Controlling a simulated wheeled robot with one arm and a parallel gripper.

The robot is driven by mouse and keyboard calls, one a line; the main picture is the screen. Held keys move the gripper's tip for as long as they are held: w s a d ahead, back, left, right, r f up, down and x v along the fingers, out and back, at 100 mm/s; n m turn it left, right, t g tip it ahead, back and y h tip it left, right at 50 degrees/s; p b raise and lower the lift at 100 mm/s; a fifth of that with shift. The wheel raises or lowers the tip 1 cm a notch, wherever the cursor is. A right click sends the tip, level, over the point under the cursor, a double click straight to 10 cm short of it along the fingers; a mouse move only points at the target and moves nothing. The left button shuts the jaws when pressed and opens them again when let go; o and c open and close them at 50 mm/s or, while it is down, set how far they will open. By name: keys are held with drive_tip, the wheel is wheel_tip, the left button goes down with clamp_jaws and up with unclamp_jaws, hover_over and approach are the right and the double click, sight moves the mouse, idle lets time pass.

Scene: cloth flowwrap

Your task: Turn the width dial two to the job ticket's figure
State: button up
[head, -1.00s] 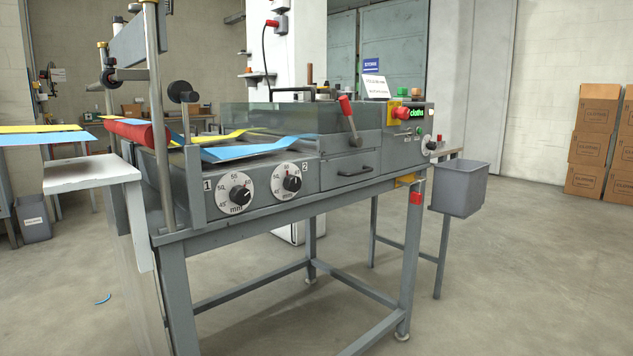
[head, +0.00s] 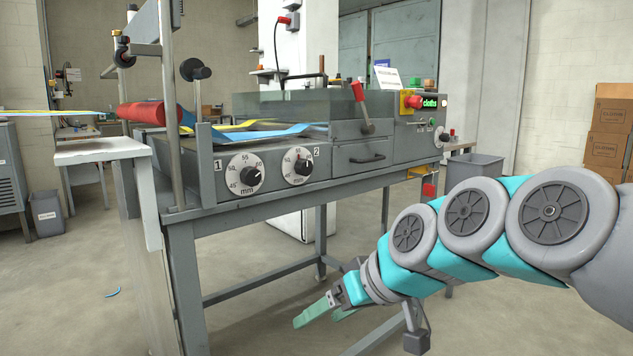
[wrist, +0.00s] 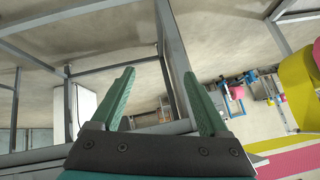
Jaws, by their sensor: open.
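Width dial two (head: 297,166) is a white round scale with a black knob, marked "2", on the grey machine's front. Its scale shows figures around 45 to 60; its exact setting is too small to read. Width dial one (head: 245,174), marked "1", sits to its left. The job ticket (head: 386,78) appears to be the white card on top of the machine; its figure is not legible. My gripper (head: 318,317) is open and empty, below and well apart from the dials, in front of the frame legs. Its green fingers (wrist: 159,75) stand apart in the wrist view.
A drawer handle (head: 367,159) and a red-knobbed lever (head: 362,105) are right of dial two. A control panel with a red button (head: 414,102) lies further right. A white side table (head: 100,150) juts out at left.

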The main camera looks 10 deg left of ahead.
drive_tip(key=w+a+r+n+t+y+b, duration=0.1)
drive_tip(key=w+a+r+t+y+b, duration=0.15)
drive_tip(key=w+a+r, duration=0.4)
drive_tip(key=m+t+y+b, duration=0.2)
drive_tip(key=t+y, duration=0.2)
drive_tip(key=t, duration=0.1)
approach(307, 168)
drive_tip(key=x, duration=0.3)
drive_tip(key=shift+h, duration=0.25)
drive_tip(key=shift+x, duration=3.5)
drive_tip(key=shift+c, duration=0.2)
clamp_jaws()
